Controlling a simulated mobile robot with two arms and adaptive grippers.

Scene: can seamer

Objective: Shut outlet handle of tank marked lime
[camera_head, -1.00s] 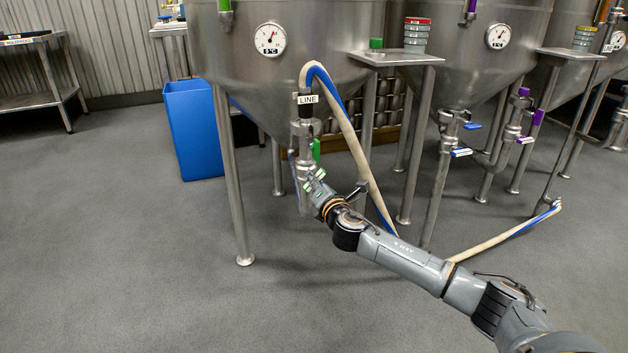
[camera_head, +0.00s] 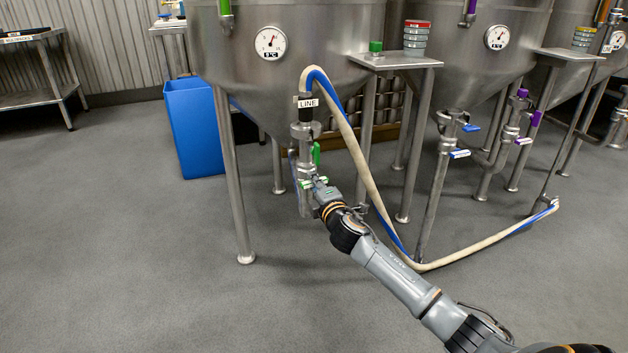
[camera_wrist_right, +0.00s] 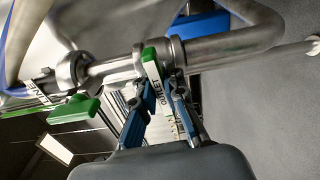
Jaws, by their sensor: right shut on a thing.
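The near steel tank (camera_head: 300,70) has green-coloured valve handles at its bottom outlet pipe. The outlet handle (camera_wrist_right: 152,72), green with a white "OUTLET" label, sits between the fingers of my right gripper (camera_wrist_right: 164,95) in the right wrist view. In the head view my right gripper (camera_head: 316,184) is at the lower pipe fitting, shut on that handle, which shows as a small green and white piece (camera_head: 307,183). A second green handle (camera_head: 317,154) hangs just above; it also shows in the right wrist view (camera_wrist_right: 75,111). My left gripper is not in view.
A cream and blue hose (camera_head: 352,150) runs from the "LINE" fitting (camera_head: 307,103) down to the floor, close to my right arm. A tank leg (camera_head: 233,190) and a blue bin (camera_head: 192,125) stand at the left. Open floor lies in front.

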